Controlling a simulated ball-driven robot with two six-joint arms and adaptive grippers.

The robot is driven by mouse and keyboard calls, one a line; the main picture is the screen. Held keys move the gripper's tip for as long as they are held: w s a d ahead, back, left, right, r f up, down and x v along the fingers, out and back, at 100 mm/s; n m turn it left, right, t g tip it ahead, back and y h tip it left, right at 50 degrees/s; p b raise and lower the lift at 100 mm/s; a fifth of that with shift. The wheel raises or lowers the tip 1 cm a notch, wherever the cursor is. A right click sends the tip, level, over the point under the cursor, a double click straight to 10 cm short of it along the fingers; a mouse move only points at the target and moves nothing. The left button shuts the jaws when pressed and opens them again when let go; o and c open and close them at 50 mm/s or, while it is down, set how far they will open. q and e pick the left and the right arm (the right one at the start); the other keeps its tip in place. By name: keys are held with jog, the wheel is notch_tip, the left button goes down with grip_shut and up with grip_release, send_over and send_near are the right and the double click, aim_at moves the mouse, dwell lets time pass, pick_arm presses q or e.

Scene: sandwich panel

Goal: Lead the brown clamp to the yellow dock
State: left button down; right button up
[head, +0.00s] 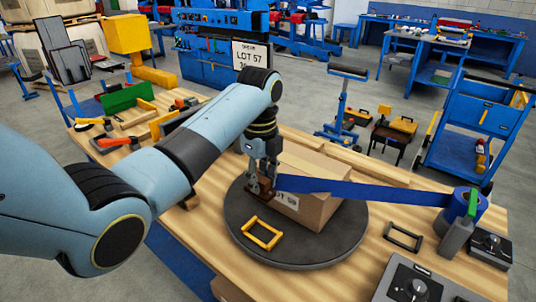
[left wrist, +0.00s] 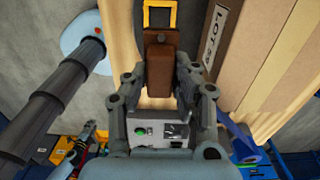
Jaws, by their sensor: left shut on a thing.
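My left gripper (head: 262,172) is shut on the brown clamp (head: 261,192), close to the near left side of the cardboard box. In the left wrist view the brown clamp (left wrist: 161,70) sits between my left gripper's fingers (left wrist: 160,85). The yellow dock (head: 262,234), an open frame, lies on the grey turntable (head: 300,252), in front of the clamp and apart from it in the head view. It also shows at the top of the left wrist view (left wrist: 160,5). My right gripper is not in view.
The cardboard box (head: 325,207) stands on the turntable. A blue strip (head: 370,191) runs from near the clamp across the box to a blue roll (head: 462,203). A dark frame (head: 403,237) and a knob box (head: 415,287) are on the right. Tools crowd the left side.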

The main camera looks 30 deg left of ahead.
pick_arm(q)
jog(key=shift+s+f, duration=0.1)
jog(key=shift+f, duration=0.4)
notch_tip(320, 180, down, 11)
jog(key=b, duration=0.4)
jog(key=shift+f, duration=0.1)
jog(key=shift+f+b, duration=0.55)
jog(key=shift+f, duration=0.55)
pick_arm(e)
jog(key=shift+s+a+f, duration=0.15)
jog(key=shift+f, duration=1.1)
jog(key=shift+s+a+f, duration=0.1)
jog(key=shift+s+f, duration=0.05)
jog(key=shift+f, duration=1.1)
pick_arm(q)
jog(key=shift+d+p, duration=0.2)
jog(key=shift+p, duration=0.15)
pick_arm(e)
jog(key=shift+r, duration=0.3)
pick_arm(q)
jog(key=c, duration=1)
grip_release()
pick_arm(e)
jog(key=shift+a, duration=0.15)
